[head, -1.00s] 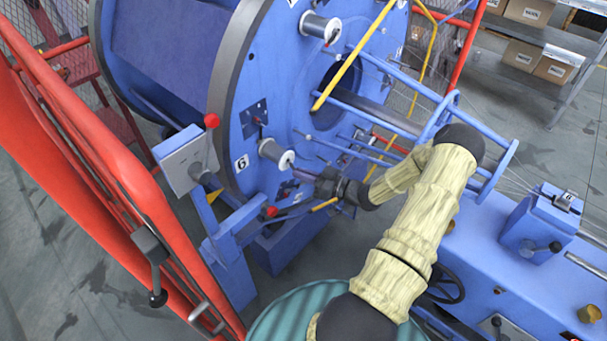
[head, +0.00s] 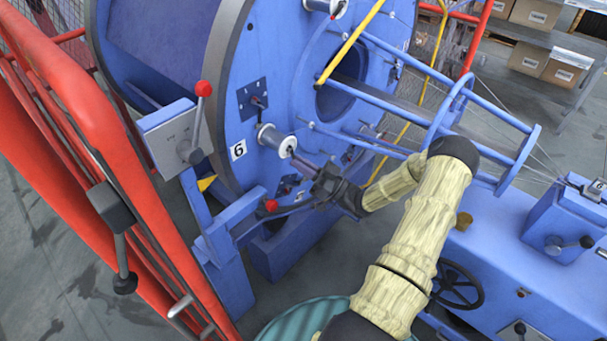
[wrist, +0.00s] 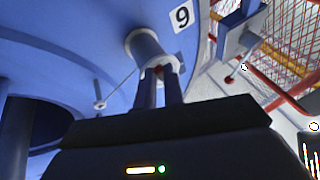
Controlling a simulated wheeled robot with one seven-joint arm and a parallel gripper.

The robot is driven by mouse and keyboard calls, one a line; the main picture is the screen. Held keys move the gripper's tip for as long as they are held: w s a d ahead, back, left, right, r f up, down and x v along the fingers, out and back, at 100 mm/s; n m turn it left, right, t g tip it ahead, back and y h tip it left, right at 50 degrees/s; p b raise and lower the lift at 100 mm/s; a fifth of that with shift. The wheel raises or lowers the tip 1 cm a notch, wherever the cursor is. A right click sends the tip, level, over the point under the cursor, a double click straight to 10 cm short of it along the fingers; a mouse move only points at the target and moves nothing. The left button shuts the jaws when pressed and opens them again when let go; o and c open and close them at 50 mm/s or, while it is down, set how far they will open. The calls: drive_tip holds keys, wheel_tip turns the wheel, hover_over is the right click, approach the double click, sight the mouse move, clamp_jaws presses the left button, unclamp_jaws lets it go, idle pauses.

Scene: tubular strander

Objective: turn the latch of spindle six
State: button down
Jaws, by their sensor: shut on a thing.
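A control box with a red-knobbed lever (head: 203,90) stands left of the disc. A red guard rail (head: 95,120) runs along the left. A yellow bar (head: 350,42) and blue rods (head: 440,75) lie above and right of my arm.

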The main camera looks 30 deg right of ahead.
drive_tip(key=shift+w+f+n+t+y+b, duration=0.15)
drive_tip(key=shift+f+n+t+y+b, duration=0.2)
drive_tip(key=shift+b, duration=0.4)
drive_tip(key=shift+r, duration=0.15)
drive_tip(key=c, duration=1.5)
unclamp_jaws()
drive_tip(key=b+v, duration=0.3)
drive_tip(key=v, duration=1.4)
drive_tip(key=shift+b, duration=0.4)
